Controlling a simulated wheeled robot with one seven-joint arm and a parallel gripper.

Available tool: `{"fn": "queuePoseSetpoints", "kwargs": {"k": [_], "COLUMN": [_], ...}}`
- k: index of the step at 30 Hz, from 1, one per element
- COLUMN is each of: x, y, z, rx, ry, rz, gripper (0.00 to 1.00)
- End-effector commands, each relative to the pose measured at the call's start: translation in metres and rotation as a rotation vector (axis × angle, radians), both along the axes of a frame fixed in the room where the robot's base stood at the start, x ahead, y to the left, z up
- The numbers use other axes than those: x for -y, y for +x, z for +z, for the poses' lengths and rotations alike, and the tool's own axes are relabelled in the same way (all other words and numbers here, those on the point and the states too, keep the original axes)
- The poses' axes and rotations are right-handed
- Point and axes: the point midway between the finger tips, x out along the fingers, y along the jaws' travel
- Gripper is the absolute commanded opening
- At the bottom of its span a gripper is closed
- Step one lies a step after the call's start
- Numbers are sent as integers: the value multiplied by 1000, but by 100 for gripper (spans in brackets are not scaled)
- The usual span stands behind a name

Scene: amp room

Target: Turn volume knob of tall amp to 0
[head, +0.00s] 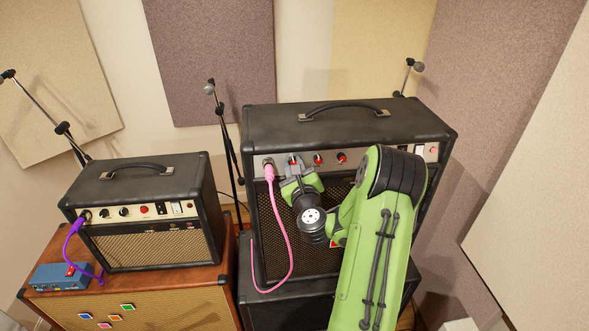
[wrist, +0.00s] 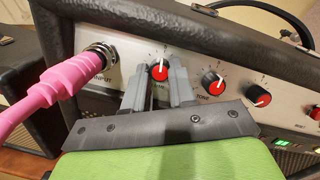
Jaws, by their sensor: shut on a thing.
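The tall amp (head: 345,124) is the black one at the right, with a light control panel along its front top edge. Its volume knob (wrist: 159,73), red-faced with a black rim, is the first knob right of the input jack. It also shows in the head view (head: 293,159). My gripper (wrist: 157,84) has one grey finger on each side of this knob and is shut on it. In the head view my gripper (head: 294,168) reaches the panel from below. The fingers hide the knob's sides; its exact pointer angle is hard to read.
A pink cable (wrist: 40,100) is plugged into the jack (wrist: 100,55) just left of my gripper and hangs down the amp's front. Two more red knobs (wrist: 213,83) (wrist: 257,96) sit to the right. A smaller amp (head: 145,215) with a purple cable (head: 72,235) stands at the left.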

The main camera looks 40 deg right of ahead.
Motion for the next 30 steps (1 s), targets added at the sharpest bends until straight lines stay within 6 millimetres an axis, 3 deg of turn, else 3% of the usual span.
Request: {"fn": "queuePoseSetpoints", "kwargs": {"k": [15, 30], "x": [1, 1], "y": [-1, -1], "z": [0, 0], "rx": [-207, -256], "ry": [-299, -368], "rz": [74, 95], "gripper": [0, 0]}}
